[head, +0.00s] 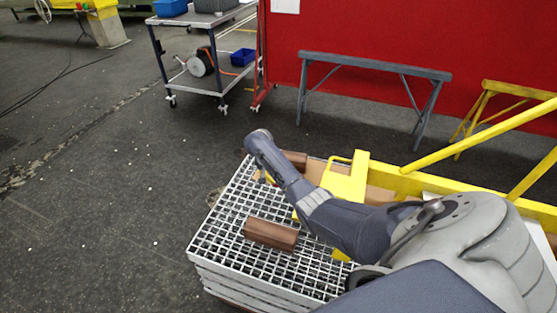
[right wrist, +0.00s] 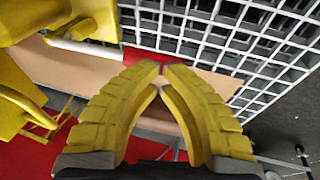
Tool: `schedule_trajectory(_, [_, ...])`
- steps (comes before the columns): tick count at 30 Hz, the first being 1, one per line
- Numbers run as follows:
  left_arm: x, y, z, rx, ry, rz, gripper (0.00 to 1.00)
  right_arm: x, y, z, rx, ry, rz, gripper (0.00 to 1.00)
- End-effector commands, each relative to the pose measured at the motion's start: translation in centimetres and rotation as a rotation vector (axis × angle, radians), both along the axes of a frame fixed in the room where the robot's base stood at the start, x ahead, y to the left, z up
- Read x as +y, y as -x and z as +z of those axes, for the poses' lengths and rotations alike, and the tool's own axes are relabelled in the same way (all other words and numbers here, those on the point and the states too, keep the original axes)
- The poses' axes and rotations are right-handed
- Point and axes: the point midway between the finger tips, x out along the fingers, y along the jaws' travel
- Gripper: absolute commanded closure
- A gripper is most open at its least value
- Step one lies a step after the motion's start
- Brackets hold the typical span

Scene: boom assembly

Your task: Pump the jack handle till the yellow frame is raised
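The yellow frame (head: 440,186) runs from the grating toward the right edge of the head view. A yellow upright block (head: 346,184) stands at its near end, partly hidden by my right arm. My right gripper is mostly hidden behind its wrist in the head view. In the right wrist view its yellow fingers (right wrist: 163,68) are shut, tips together. A pale rod with a red end, seemingly the jack handle (right wrist: 82,50), comes from yellow parts at left, and its red end reaches the fingertips. I cannot tell whether the tips grip it. My left gripper is not in view.
A brown block (head: 270,234) lies on the white grating (head: 225,232), and another (head: 296,160) sits farther back. A grey trestle (head: 375,65), a yellow trestle (head: 490,105) and a cart (head: 205,20) stand behind. The dark floor at left is mostly clear.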

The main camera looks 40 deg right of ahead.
Motion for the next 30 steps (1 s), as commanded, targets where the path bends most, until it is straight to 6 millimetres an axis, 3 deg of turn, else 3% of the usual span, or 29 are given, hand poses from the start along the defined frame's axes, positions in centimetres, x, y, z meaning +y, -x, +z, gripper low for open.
schedule_trajectory(2, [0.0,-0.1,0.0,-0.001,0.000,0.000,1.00,1.5,-0.8,1.5,-0.007,-0.005,0.014,1.00])
schedule_trajectory(15, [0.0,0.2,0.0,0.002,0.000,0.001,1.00,3.1,-1.0,8.7,-0.006,-0.004,0.010,1.00])
schedule_trajectory(21, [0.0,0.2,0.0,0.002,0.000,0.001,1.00,3.4,-1.1,10.3,-0.005,-0.001,0.010,1.00])
schedule_trajectory(30, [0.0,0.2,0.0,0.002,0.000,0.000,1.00,3.4,-1.0,10.7,-0.003,-0.001,0.009,1.00])
